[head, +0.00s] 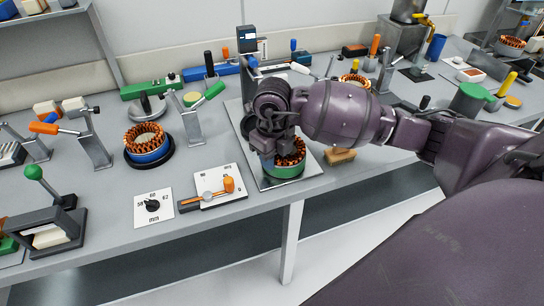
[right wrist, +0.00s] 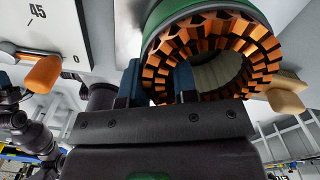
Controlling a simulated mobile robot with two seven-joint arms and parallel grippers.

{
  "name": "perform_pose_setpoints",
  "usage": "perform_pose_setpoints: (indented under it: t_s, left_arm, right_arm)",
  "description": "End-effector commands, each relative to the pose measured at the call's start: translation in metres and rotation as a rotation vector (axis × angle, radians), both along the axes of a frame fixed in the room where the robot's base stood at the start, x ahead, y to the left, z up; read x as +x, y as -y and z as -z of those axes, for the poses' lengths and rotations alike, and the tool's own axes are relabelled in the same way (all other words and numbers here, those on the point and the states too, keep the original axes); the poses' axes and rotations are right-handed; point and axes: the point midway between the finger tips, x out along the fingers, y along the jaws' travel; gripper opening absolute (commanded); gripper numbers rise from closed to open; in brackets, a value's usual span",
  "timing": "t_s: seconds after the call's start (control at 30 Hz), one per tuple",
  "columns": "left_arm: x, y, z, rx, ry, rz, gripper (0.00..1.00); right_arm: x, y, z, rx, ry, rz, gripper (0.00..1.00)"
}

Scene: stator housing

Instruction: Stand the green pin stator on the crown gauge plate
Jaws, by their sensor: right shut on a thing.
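The green pin stator (head: 286,170), a green ring with copper-orange windings inside, is upright at the front of a light metal plate (head: 311,177), which looks like the crown gauge plate. I cannot tell whether it touches the plate or hangs just above it. My right gripper (head: 272,146) comes down over the stator's left and back side. In the right wrist view the blue fingers of my right gripper (right wrist: 158,82) are shut on the wall of the stator (right wrist: 215,50), one finger inside the ring and one outside. My left gripper is not in view.
A dial card (head: 153,205) and a card with an orange-handled lever (head: 220,190) lie to the left. A blue stator (head: 148,152) stands on a black base farther left. A tan block (head: 340,156) sits close on the right. The table's front edge is near.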

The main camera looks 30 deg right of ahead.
Motion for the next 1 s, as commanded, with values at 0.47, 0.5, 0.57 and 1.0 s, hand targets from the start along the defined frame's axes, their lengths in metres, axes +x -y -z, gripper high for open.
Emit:
perform_pose_setpoints:
  t_s: [0.47, 0.5, 0.57, 1.0]
  left_arm:
    - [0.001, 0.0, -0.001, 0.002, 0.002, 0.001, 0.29]
    - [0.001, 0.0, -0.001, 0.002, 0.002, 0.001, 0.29]
    - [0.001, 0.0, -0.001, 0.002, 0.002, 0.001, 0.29]
    - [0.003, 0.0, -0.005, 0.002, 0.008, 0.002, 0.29]
  right_arm:
    - [0.001, 0.0, 0.002, 0.0, 0.003, 0.0, 0.38]
    - [0.001, 0.0, 0.002, 0.0, 0.003, 0.0, 0.44]
    - [0.001, 0.0, 0.002, 0.0, 0.003, 0.0, 0.52]
    - [0.001, 0.0, -0.011, -0.002, 0.005, -0.001, 0.52]
